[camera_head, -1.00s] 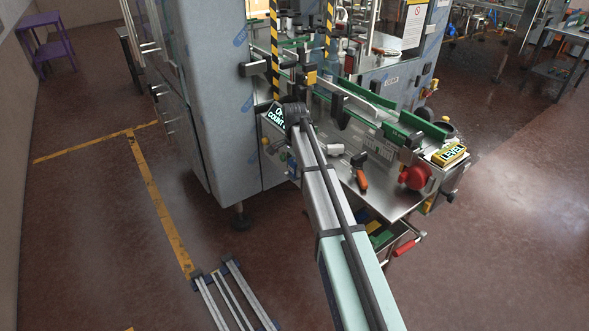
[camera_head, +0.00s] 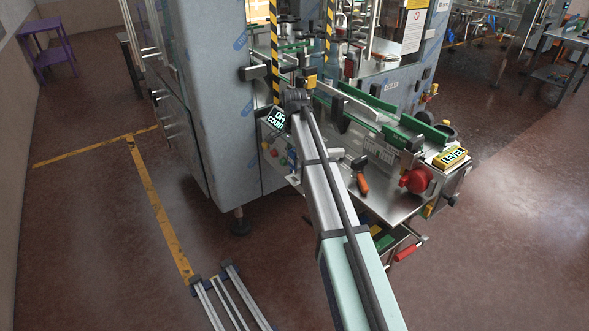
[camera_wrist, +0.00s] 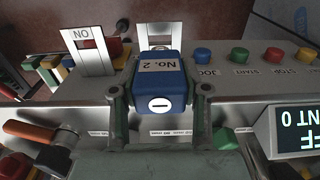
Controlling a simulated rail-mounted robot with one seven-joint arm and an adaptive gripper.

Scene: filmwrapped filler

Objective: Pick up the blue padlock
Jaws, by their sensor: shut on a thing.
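The blue padlock (camera_wrist: 160,87), with a "No. 2" label and a round keyhole disc on its near end, is in the middle of the wrist view. My gripper (camera_wrist: 159,98) has one finger on each side of it and is shut on its body. A pale metal plate with a slot (camera_wrist: 155,32) stands right behind the padlock. I cannot tell whether the padlock is still joined to it, as the shackle is not clearly seen. In the head view my arm hides the padlock and fingers.
A metal plate marked "NO" (camera_wrist: 90,50) stands left of the padlock. Buttons, including a blue one (camera_wrist: 204,54), line the panel on the right. A lit display (camera_wrist: 297,130) is at lower right. An orange-handled tool (camera_head: 361,181) lies on the machine's metal shelf (camera_head: 392,207).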

